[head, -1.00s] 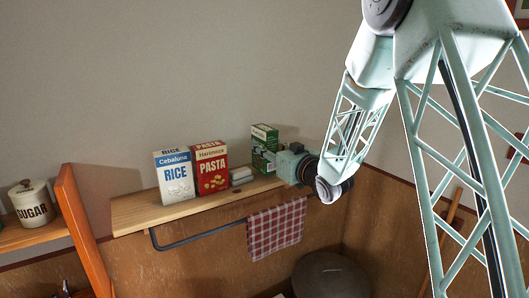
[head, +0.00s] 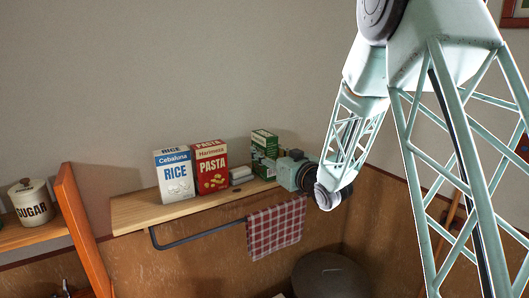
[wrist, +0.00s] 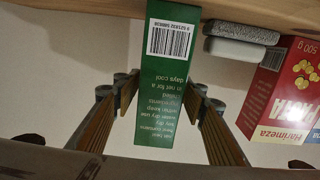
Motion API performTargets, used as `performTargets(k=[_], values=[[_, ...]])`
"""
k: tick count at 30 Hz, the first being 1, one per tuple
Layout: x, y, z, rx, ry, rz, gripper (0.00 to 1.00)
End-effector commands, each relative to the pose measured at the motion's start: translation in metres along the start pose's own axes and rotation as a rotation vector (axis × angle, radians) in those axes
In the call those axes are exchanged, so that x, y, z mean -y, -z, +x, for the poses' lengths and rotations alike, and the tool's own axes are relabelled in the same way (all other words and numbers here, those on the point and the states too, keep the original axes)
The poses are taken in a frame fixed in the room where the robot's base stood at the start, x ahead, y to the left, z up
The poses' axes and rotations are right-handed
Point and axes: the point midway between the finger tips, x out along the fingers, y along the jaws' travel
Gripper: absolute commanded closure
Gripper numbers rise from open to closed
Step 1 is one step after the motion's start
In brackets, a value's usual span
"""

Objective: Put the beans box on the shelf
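The beans box is the green carton (head: 263,146) at the right end of the wooden shelf (head: 150,211). It is upright, but I cannot tell whether its base touches the board. My gripper (head: 287,168) reaches the box from the right. In the wrist view its two fingers (wrist: 165,88) lie along both sides of the box, with no clear gap at the tips.
A rice box (head: 175,176), a pasta box (head: 211,167) and a small grey-white block (head: 241,174) stand left of the green box. A checked cloth (head: 276,229) hangs from a rail under the shelf. A sugar jar (head: 32,202) is far left. The shelf's left end is bare.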

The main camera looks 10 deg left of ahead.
Motion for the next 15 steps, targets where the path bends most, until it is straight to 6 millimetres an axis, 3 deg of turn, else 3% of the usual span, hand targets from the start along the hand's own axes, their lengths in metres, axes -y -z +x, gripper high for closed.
performTargets(k=[15], values=[[0.0000, 0.0018, 0.0000, 0.000, 0.000, 0.000, 0.57]])
